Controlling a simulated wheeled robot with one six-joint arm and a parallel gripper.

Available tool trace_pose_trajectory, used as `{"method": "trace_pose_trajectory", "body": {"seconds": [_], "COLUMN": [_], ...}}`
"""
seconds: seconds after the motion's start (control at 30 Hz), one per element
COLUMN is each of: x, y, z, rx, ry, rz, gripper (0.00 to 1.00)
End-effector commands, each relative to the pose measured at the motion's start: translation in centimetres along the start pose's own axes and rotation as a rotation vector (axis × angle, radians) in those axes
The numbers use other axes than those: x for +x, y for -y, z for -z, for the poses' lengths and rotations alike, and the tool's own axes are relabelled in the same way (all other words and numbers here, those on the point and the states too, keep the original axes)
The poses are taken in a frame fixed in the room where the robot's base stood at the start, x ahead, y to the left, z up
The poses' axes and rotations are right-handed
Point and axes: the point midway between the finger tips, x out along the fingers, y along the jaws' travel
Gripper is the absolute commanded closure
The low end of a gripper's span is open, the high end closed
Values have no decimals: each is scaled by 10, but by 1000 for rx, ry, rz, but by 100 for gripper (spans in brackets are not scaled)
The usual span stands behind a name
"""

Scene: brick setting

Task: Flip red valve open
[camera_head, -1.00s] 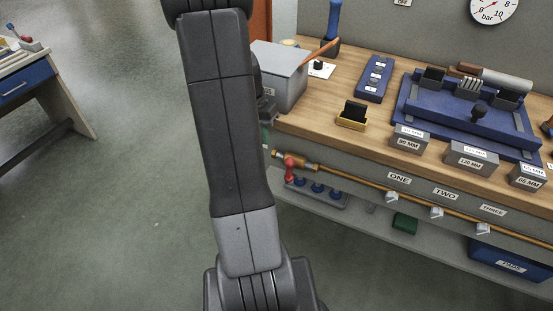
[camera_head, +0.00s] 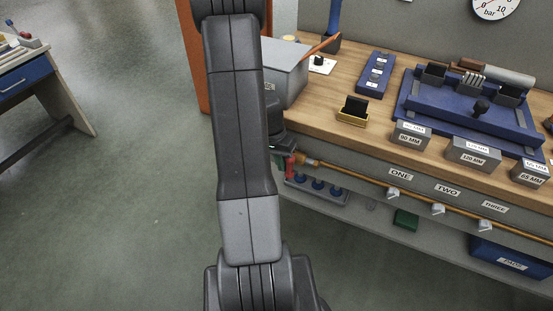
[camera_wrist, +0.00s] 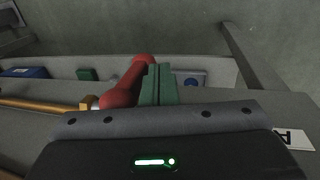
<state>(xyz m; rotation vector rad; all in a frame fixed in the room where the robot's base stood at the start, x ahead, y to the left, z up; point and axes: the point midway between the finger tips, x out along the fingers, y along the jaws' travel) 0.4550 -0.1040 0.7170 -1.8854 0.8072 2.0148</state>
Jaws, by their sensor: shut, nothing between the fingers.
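The red valve handle (camera_wrist: 125,84) slants up and to the right from the brass fitting (camera_wrist: 87,103) in the wrist view. In the head view the red handle (camera_head: 291,165) shows at the left end of the brass pipe, partly hidden by my gripper. My gripper (camera_wrist: 158,84) has green fingers, shut together with nothing between them. They are just to the right of the handle in the wrist view and overlap its edge; I cannot tell whether they touch it.
A shelf below holds a blue bin (camera_head: 509,262) and a green block (camera_head: 405,219). A grey box (camera_head: 282,76) stands on the bench near my arm.

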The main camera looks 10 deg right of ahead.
Motion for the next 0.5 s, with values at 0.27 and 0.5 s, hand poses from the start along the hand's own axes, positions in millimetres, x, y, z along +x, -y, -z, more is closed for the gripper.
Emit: {"method": "trace_pose_trajectory", "body": {"seconds": [0.27, 0.5], "x": [0, 2], "y": [0, 1], "z": [0, 0], "rx": [0, -1], "ry": [0, 0], "rz": [-1, -43], "gripper": [100, 100]}}
